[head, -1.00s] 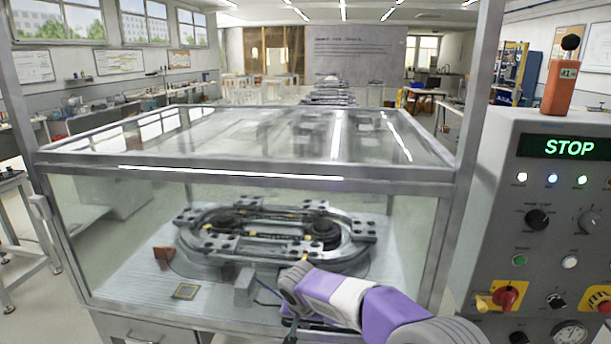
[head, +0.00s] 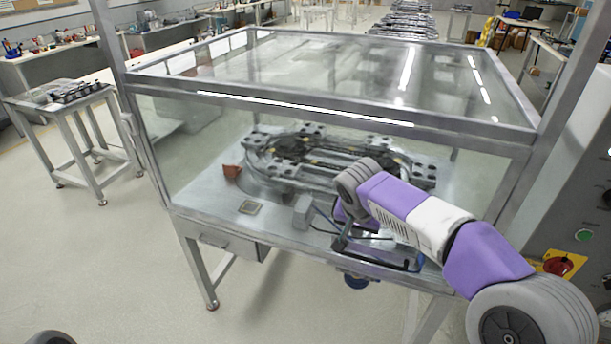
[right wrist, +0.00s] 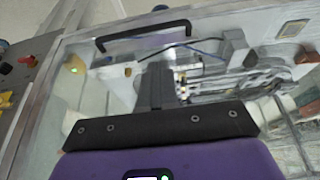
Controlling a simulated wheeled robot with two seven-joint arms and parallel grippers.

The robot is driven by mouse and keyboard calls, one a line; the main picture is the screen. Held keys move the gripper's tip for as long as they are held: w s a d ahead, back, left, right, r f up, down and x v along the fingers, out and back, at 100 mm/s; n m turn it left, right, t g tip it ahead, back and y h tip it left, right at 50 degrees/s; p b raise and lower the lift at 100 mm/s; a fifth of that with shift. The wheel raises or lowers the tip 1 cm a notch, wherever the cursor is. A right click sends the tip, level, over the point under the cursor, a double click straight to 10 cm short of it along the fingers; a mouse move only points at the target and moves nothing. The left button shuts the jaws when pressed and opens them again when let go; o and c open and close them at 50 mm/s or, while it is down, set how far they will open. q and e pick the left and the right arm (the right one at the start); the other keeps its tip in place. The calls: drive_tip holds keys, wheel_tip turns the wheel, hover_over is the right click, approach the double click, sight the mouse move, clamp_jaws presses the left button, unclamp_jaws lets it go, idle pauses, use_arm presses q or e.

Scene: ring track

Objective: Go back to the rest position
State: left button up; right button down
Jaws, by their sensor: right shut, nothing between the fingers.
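My right arm comes in from the lower right in the head view, with its hand bent down in front of the glass case (head: 330,108). My right gripper (head: 341,243) is dark and partly hidden behind my wrist there. In the right wrist view its fingers (right wrist: 157,75) are together with nothing between them. They point towards the case front, near a black bar handle (right wrist: 143,36). I cannot tell the exact gap to the glass. My left gripper is not in view.
Inside the case is an oval ring track (head: 330,160), with a brown block (head: 232,171) and a small square plate (head: 250,208) beside it. A control panel (head: 575,190) stands at the right. A small metal table (head: 62,98) stands at the left. The floor at the lower left is mostly clear.

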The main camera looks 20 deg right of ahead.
drive_tip(key=a+f+n+g+y, duration=0.15)
drive_tip(key=a+f, duration=0.25)
drive_tip(key=f, duration=0.4)
drive_tip(key=a+f+n+y, duration=0.2)
drive_tip(key=a+f, duration=0.3)
drive_tip(key=f, duration=0.3)
drive_tip(key=a+f+n+y, duration=0.15)
drive_tip(key=a+f, duration=0.25)
drive_tip(key=f, duration=0.5)
drive_tip(key=s+a+f+y, duration=0.1)
drive_tip(key=s+a+f, duration=0.3)
drive_tip(key=s+f, duration=0.4)
drive_tip(key=s+a+f+n+g+y, duration=0.1)
drive_tip(key=s+a+f, duration=0.4)
drive_tip(key=s+f, duration=0.3)
drive_tip(key=shift+s+f, duration=0.15)
drive_tip(key=shift+s, duration=0.35)
